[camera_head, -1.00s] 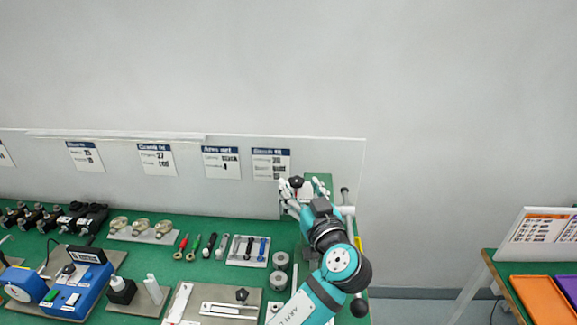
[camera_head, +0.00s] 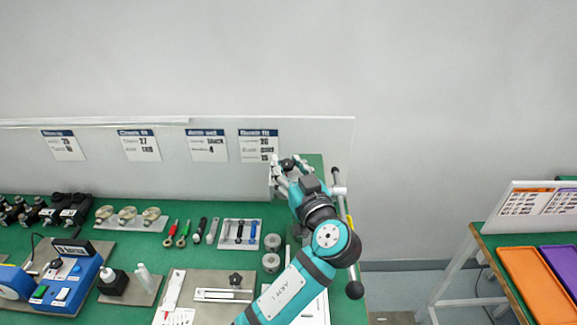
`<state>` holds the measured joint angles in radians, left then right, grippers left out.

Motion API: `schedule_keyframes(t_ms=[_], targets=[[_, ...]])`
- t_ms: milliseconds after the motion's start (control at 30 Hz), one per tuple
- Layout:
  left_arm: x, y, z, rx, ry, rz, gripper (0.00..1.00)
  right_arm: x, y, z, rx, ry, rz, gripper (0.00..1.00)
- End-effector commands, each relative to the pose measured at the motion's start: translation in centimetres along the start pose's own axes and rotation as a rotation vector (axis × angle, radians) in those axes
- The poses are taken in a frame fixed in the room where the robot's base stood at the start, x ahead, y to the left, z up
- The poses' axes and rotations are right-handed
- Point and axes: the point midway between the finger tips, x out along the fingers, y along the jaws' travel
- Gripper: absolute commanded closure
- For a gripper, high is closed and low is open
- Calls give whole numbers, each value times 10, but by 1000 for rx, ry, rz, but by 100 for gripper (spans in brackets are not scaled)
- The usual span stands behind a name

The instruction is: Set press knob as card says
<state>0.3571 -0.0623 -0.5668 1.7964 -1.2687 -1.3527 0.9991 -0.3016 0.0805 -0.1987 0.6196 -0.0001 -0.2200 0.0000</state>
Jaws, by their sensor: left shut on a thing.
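My left gripper (camera_head: 287,168) is at the back right corner of the green bench, in front of the wall panel. Its fingers are shut on a small black knob (camera_head: 287,163); the body below it is mostly hidden by my gripper and arm. A bar with black ball ends, a lever (camera_head: 336,185), stands just right of my gripper. Several printed cards hang on the panel; the nearest card (camera_head: 259,146) is left of and above my gripper. Its small print is too blurred to read surely. My right gripper is not in view.
The green bench (camera_head: 205,262) holds wrenches and screwdrivers, a blue device (camera_head: 75,280), a grey plate with a black star knob (camera_head: 235,279), and metal cylinders (camera_head: 271,252). At right, a separate table bears an orange tray (camera_head: 538,285) and a purple tray (camera_head: 565,262).

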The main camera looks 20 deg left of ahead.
Motion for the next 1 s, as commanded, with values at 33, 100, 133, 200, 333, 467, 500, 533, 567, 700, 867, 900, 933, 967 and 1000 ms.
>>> schedule_keyframes(t_ms=[33, 100, 133, 200, 333, 467, 500, 533, 567, 700, 867, 900, 933, 967, 1000], targets=[[0, 0, 0, 0, 0, 0, 98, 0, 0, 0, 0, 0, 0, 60], [0, 0, 0, 0, 0, 0, 98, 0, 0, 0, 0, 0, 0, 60], [0, 0, 0, 0, 0, 1, 98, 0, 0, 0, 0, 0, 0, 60], [0, 0, 0, 0, 0, 7, 98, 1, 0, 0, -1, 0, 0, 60], [0, -1, 1, -2, 1, 35, 98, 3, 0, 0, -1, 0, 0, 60], [0, -2, 1, -3, 1, 94, 98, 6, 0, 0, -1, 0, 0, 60], [0, -3, 1, -3, 1, 118, 98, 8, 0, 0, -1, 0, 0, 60], [0, -3, 1, -4, 1, 138, 98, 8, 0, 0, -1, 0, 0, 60], [0, -4, 1, -3, 2, 160, 98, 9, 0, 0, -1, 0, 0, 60], [1, -5, 0, -3, 3, 278, 98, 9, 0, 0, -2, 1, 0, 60], [2, -7, -4, -1, 4, 429, 98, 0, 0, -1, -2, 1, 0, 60], [2, -8, -4, 0, 4, 468, 98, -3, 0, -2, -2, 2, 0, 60], [2, -8, -5, 2, 5, 495, 98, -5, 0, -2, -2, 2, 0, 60], [2, -8, -5, 2, 4, 524, 98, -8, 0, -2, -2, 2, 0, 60], [3, -9, -6, 4, 5, 561, 98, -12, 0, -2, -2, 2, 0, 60]])
